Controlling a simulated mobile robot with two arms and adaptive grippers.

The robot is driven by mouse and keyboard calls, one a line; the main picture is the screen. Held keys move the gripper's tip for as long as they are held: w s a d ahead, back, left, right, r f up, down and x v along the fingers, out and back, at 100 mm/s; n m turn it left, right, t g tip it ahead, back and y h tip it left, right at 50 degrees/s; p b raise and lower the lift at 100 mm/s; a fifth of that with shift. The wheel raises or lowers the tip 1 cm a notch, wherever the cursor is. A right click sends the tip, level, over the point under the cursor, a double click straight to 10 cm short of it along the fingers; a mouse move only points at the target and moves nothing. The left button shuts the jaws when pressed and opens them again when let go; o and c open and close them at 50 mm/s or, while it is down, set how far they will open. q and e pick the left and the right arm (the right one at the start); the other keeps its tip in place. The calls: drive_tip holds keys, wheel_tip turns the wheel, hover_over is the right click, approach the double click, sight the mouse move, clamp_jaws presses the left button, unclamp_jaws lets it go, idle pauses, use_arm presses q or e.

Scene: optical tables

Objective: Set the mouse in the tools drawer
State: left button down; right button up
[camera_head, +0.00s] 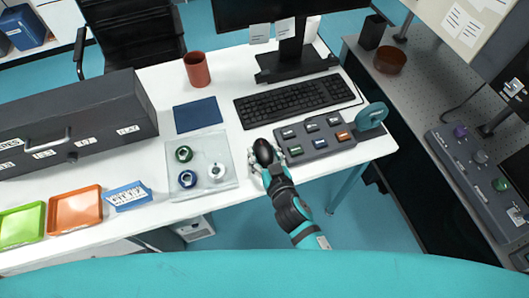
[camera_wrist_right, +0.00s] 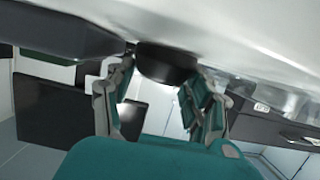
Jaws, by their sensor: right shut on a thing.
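The black mouse (camera_head: 264,152) is at the table's front edge, left of the grey button panel. My right gripper (camera_head: 267,170) is shut on it from the front. In the right wrist view the mouse (camera_wrist_right: 166,62) sits between the two fingers (camera_wrist_right: 162,88), close to the white tabletop; I cannot tell if it touches it. A dark grey drawer cabinet (camera_head: 75,108) stands on the left of the table. My left gripper is not in view.
A clear tray (camera_head: 222,152) with several small round parts lies left of my right gripper. A blue mat (camera_head: 197,115), keyboard (camera_head: 293,102), red cup (camera_head: 197,69) and button panel (camera_head: 312,139) are around. Orange (camera_head: 75,210) and green (camera_head: 22,223) trays lie before the cabinet.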

drive_tip(key=o, duration=0.7)
drive_tip(key=shift+f, duration=0.15)
drive_tip(key=o, duration=0.5)
drive_tip(key=shift+s+b, duration=0.1)
drive_tip(key=shift+b, duration=0.2)
drive_tip(key=b+v, duration=0.2)
drive_tip(key=v, duration=1.5)
drive_tip(key=shift+s, duration=0.15)
